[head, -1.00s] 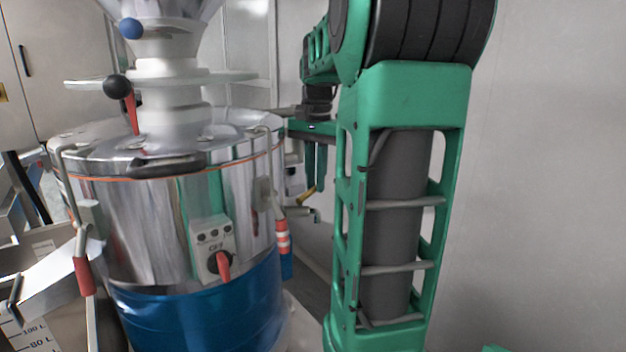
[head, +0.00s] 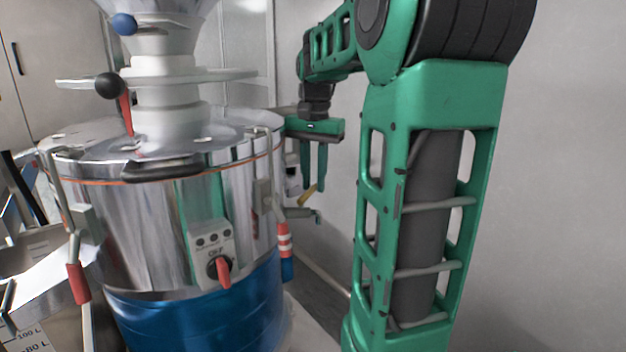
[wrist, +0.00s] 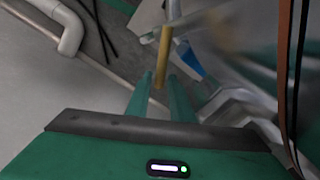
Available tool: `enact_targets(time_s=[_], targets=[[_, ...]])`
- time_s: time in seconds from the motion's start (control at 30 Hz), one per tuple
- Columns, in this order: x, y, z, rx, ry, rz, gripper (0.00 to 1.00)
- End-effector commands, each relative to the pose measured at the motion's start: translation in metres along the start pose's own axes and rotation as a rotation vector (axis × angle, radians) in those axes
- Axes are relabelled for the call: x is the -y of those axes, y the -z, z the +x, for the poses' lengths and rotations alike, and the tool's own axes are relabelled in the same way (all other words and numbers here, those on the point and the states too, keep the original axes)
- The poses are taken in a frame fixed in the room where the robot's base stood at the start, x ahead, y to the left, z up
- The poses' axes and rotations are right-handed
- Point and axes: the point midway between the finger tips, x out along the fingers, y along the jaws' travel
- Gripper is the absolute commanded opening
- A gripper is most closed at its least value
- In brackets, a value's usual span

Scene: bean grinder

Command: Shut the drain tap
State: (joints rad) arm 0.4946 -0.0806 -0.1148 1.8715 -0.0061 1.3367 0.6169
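The drain tap appears to be the small fitting with a yellow lever (head: 308,194) and a grey spout (head: 316,216), low behind the right side of the steel grinder drum. In the wrist view the yellow lever (wrist: 163,50) stands just beyond my fingertips, roughly in line with the gap between them. My gripper (head: 313,188) points down above the lever, its two green fingers apart with nothing between them. The gripper also shows open in the wrist view (wrist: 160,78). The tap's body is partly hidden by the drum, and the wrist view is blurred there.
A pale wall (head: 570,150) stands at right. A grey pipe (wrist: 70,30) shows upper left in the wrist view.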

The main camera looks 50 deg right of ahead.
Motion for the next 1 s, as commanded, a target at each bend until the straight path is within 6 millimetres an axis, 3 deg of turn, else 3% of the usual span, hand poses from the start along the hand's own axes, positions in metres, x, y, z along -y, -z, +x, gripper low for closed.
enact_targets(time_s=[0.33,0.47,0.83,1.0], targets=[[0.001,-0.001,-0.001,0.0,0.0,-0.001,0.31],[0.001,0.0,-0.01,-0.002,0.001,-0.001,0.31],[0.002,0.0,-0.078,-0.003,0.0,-0.001,0.31],[0.001,0.0,-0.097,-0.002,-0.001,0.0,0.31]])
